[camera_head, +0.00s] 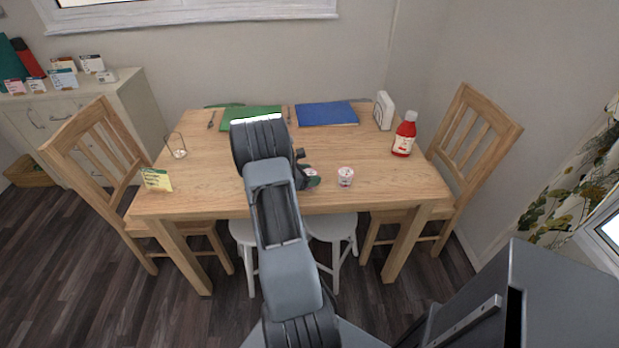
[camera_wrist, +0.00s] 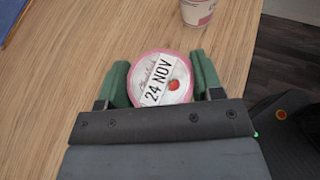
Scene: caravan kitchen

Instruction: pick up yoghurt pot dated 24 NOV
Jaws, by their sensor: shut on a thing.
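The yoghurt pot dated 24 NOV (camera_wrist: 160,79) has a white lid with a pink rim, a small strawberry picture and the label 24 NOV. My gripper (camera_wrist: 161,82) has its green fingers on both sides of the pot and is shut on it. In the head view the pot (camera_head: 311,172) is a small pale spot at my gripper (camera_head: 312,180), over the table's front half. The wrist view looks down on the lid, so I cannot tell whether the pot touches the table. A second yoghurt pot (camera_head: 346,176) stands upright to the right, and also shows in the wrist view (camera_wrist: 197,12).
The wooden table (camera_head: 220,190) also holds a red bottle (camera_head: 405,135), a white box-like holder (camera_head: 384,110), a blue mat (camera_head: 326,114), a green mat (camera_head: 240,115), a wire holder (camera_head: 177,147) and a yellow card (camera_head: 157,180). Chairs stand at both ends, white stools in front.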

